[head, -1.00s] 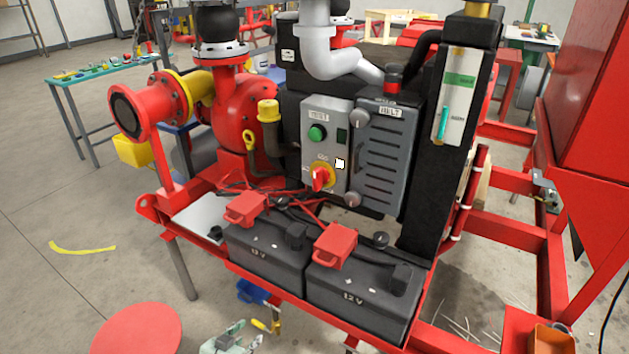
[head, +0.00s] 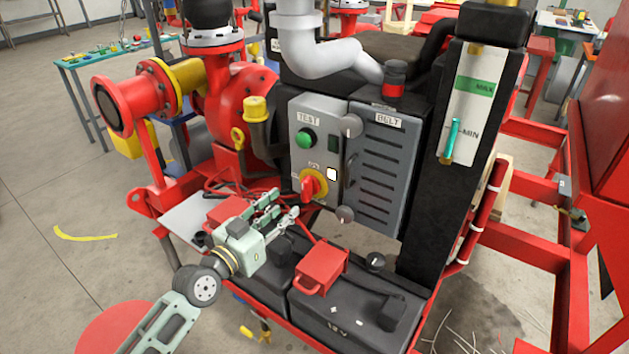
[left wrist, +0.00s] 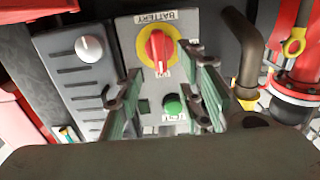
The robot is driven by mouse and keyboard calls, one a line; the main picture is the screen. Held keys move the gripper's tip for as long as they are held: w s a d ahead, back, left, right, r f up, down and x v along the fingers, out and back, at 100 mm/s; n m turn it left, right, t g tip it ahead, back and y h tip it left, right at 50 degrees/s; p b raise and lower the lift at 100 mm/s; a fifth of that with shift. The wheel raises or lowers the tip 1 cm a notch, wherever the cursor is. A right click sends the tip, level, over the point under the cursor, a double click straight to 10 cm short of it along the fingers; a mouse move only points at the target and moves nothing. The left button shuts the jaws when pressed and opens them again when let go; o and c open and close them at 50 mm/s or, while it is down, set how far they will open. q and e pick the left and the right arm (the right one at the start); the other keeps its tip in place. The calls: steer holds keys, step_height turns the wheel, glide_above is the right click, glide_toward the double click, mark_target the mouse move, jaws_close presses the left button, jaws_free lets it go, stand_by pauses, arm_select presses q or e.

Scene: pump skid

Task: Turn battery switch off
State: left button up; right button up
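The battery switch (head: 311,186) is a red knob on a yellow disc, low on the front of the grey control box (head: 318,152). It also shows in the left wrist view (left wrist: 160,50), where the box's BATTERY label reads upside down. My left gripper (head: 286,205) is open and empty, below and left of the switch in the head view, above the batteries. In the left wrist view its two fingers (left wrist: 165,72) stand apart to either side of the knob, with the knob ahead and apart from them. My right gripper is not in view.
A green button (head: 304,138) sits above the switch, and the vented BELT cover (head: 384,165) is to its right. Two black batteries (head: 350,300) with red terminal covers (head: 322,268) lie below. Red cables and a capped filler pipe (head: 257,112) are close on the left.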

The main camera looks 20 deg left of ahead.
mark_target(303, 190)
arm_select(q)
steer(key=shift+w+d+r, duration=0.1)
steer(key=shift+w+r, duration=0.05)
steer(key=shift+w, duration=0.2)
steer(key=x, duration=0.4)
steer(key=shift+r+p, duration=0.25)
steer(key=shift+p, duration=0.05)
steer(key=shift+x, duration=1.15)
steer(key=shift+w+d+f, duration=0.1)
steer(key=shift+w+f, duration=0.15)
steer(key=c, duration=0.4)
jaws_close()
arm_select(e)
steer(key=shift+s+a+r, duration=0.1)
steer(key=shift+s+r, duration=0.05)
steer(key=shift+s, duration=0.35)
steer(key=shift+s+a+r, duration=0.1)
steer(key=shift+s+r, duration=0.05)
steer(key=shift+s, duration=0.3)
